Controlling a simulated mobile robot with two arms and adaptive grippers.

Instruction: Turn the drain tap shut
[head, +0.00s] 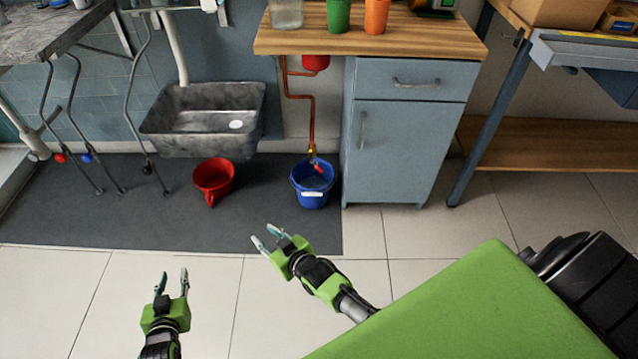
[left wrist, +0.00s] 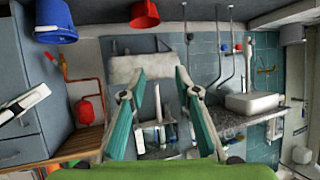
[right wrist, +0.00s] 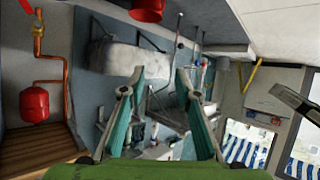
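The drain tap (head: 312,153) is a small brass fitting with a red handle, at the lower end of a copper pipe (head: 311,110) left of the grey cabinet. Its red handle (head: 318,168) slants down over the blue bucket (head: 314,190). The tap also shows in the left wrist view (left wrist: 52,60) and, partly cut off, in the right wrist view (right wrist: 37,28). My right gripper (head: 266,239) is open and empty, below and left of the bucket, apart from the tap. My left gripper (head: 172,281) is open and empty, farther left and lower.
A red jug (head: 213,178) stands on the dark mat (head: 130,220) below a metal sink (head: 205,145). The grey cabinet (head: 400,150) closes off the tap's right side. A wooden counter (head: 370,40) with cups overhangs above. Floor in front of the bucket is clear.

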